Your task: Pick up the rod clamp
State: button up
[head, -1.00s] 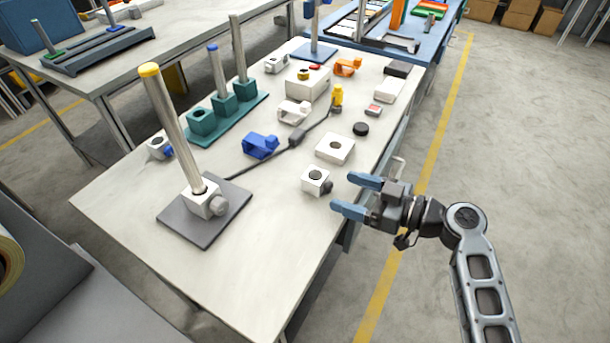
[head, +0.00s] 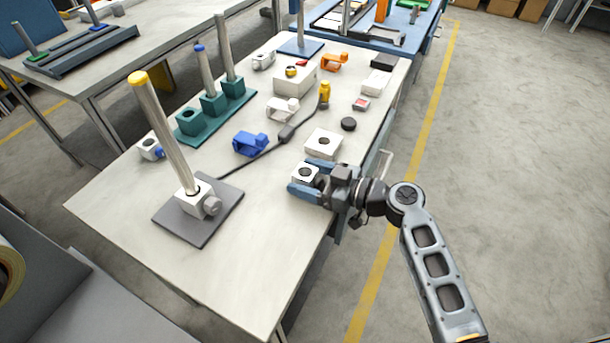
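A small white block clamp (head: 304,174) with a dark round hole on top sits near the right edge of the workbench. My gripper (head: 312,178) is around it, one blue finger on its far side and one on its near side. The fingers are spread about the block's width, and whether they touch it is unclear. The block's dark side knob is hidden by my gripper. Another white clamp (head: 190,202) with a grey knob is on a yellow-topped rod (head: 160,130) standing on a dark plate.
A white square block with a hole (head: 323,143) stands just behind my gripper. The front of the workbench (head: 250,280) is clear.

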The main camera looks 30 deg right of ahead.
jog(key=c, duration=1)
